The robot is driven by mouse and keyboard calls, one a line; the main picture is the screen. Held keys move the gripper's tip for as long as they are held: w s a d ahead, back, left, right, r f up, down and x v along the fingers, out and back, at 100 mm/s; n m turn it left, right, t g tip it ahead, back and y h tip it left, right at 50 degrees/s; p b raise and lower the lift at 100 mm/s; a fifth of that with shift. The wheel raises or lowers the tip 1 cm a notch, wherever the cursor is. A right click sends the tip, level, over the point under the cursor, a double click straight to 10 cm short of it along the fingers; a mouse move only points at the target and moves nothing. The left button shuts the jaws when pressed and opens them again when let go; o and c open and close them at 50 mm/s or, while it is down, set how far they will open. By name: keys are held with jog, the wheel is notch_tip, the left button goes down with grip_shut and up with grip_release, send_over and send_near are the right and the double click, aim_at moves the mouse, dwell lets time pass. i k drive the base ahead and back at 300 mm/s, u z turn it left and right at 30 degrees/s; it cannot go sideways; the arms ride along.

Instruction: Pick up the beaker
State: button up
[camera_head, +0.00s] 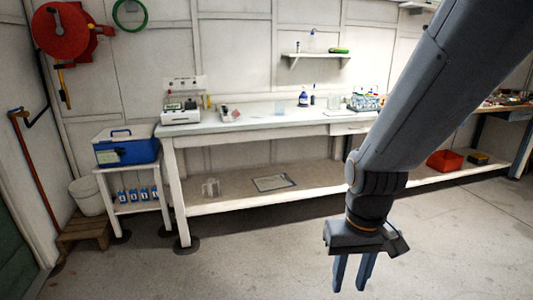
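A small clear, bluish vessel that looks like a beaker (280,108) stands on the white bench top (250,122), near its middle. My gripper (350,288) hangs in front of the bench at the lower right, fingers pointing down. Its two blue fingers are apart with only floor visible between them. It is clear of both vessels and holds nothing. My arm hides part of the bench's right side.
A blue box (126,147) stands on a small side table at the left. A red bin (444,160) is low at right. The front floor is clear.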

aim_at(279, 108)
jog(key=z, duration=0.1)
jog(key=i, duration=3.45)
jog(key=z, duration=0.05)
